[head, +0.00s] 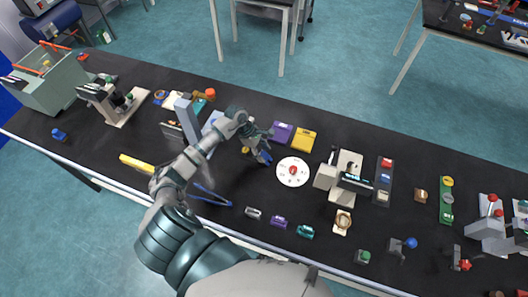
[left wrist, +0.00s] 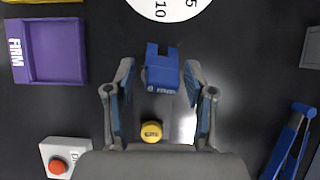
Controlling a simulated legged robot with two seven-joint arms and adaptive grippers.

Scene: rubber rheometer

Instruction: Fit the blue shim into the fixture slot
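A blue notched block (left wrist: 161,72), which I take for the blue shim, stands on the black bench with faint lettering on its near face. In the left wrist view it lies between the fingertips of my left gripper (left wrist: 160,75). The fingers are spread, with a visible gap on each side of the block. In the head view my left gripper (head: 262,150) is low over the bench and hides most of the block. My right gripper is not in view. I cannot tell for certain which bench item holds the fixture slot.
A white dial (head: 293,171) with a red knob stands just right of the gripper. Purple (head: 282,132) and yellow (head: 303,139) trays are behind. A yellow cap (left wrist: 151,131) sits close by the fingers. Blue tongs (left wrist: 288,143) lie nearer the front edge. A beige machine (head: 345,175) stands farther right.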

